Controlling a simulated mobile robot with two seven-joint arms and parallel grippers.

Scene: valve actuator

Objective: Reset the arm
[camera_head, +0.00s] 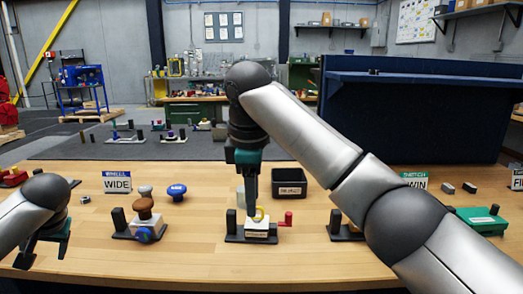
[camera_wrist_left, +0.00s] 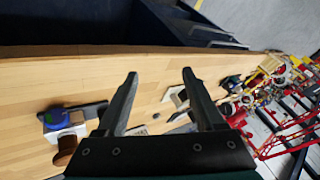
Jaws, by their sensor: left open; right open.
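My right gripper (camera_head: 251,205) points straight down at the middle of the table, its fingertips just above or at a small fixture (camera_head: 258,231). That fixture is a white block with a yellow loop on top, on a dark base, with a red handle (camera_head: 286,219) at its right side. The gripper partly hides the loop, and I cannot tell whether they touch. My left gripper (camera_head: 42,250) is at the table's left edge, low and away from the fixtures. In the left wrist view its fingers (camera_wrist_left: 160,74) are spread with nothing between them.
A fixture with a brown knob (camera_head: 144,209) and blue wheel (camera_head: 144,234) stands left of centre. A blue knob (camera_head: 177,192), a black bin (camera_head: 289,182) and a WIDE sign (camera_head: 117,183) stand behind. My right arm hides part of another fixture (camera_head: 345,232). A green box (camera_head: 480,220) is at right.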

